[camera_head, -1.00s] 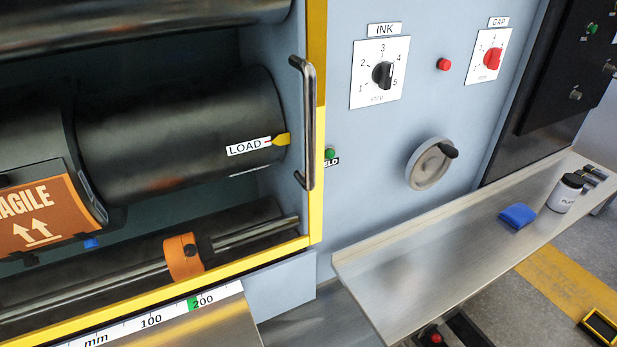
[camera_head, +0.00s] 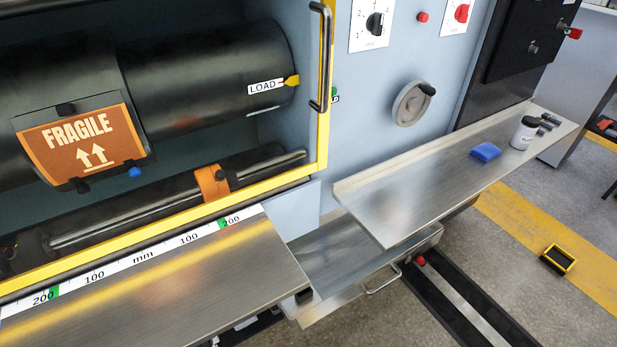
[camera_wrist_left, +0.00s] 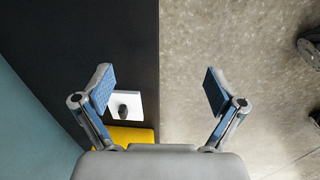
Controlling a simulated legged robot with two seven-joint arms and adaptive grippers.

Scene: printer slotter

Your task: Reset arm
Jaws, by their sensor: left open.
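My left gripper (camera_wrist_left: 160,90) shows in the left wrist view with its two blue-padded fingers spread wide and nothing between them. Behind it are a dark panel edge, a small white plate with a black knob (camera_wrist_left: 124,105), a yellow part (camera_wrist_left: 130,137) and grey floor (camera_wrist_left: 240,60). Neither of my arms shows in the head view, and my right gripper is in no view.
In the head view the printer has a yellow-framed opening with a handle (camera_head: 322,60) and an orange FRAGILE plate (camera_head: 85,140). A metal shelf (camera_head: 420,190) holds a blue item (camera_head: 486,151) and a white jar (camera_head: 524,132). A drawer (camera_head: 350,275) sits below. Floor at right is mostly clear.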

